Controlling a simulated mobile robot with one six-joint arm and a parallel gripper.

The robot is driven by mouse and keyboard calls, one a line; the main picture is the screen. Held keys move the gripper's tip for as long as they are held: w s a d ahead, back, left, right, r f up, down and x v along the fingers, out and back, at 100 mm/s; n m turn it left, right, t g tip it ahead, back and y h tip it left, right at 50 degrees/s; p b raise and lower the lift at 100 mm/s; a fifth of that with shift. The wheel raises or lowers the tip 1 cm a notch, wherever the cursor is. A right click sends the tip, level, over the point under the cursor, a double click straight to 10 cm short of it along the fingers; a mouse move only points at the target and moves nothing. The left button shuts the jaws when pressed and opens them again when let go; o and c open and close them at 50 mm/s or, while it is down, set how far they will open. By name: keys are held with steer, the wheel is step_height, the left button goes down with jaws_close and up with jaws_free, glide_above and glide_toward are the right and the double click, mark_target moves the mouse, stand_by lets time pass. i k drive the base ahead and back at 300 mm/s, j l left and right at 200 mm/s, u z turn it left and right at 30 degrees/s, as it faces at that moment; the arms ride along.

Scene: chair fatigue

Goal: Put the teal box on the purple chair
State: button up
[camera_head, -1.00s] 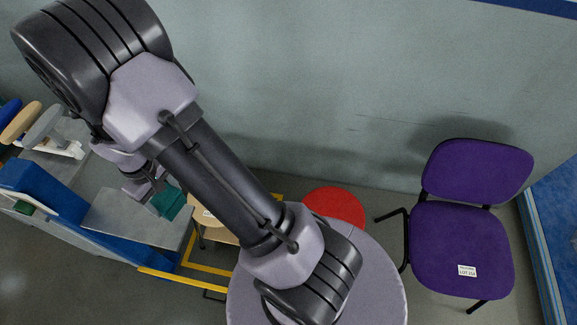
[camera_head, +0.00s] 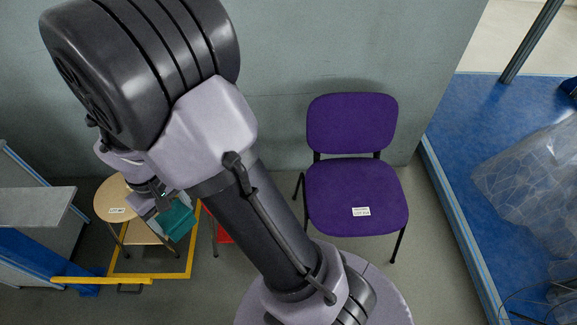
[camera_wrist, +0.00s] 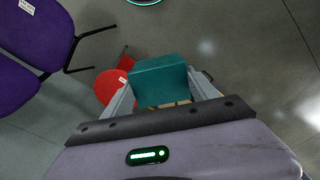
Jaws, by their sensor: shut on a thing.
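The teal box (camera_wrist: 160,82) is held between the two fingers of my gripper (camera_wrist: 165,95) in the wrist view. In the head view the teal box (camera_head: 178,220) hangs at the end of my arm, left of centre, with my gripper (camera_head: 160,204) partly hidden behind the arm. The purple chair (camera_head: 355,196) stands upright against the wall, right of my arm, with a white label on its empty seat. The chair (camera_wrist: 28,50) also shows at the left edge of the wrist view. The box is apart from the chair.
A round wooden stool (camera_head: 112,200) stands left of the box, by a yellow floor frame (camera_head: 150,275). A red round seat (camera_wrist: 112,86) shows beside the box. A blue platform edge (camera_head: 465,240) lies right of the chair. A grey-topped bench (camera_head: 35,205) is at far left.

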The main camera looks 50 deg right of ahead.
mark_target(356, 190)
steer(key=k+l+z, duration=0.2)
steer(key=l, duration=0.55)
steer(key=l+z, duration=0.2)
steer(key=l, duration=0.5)
steer(key=k+l+z, duration=0.15)
steer(key=l, duration=0.65)
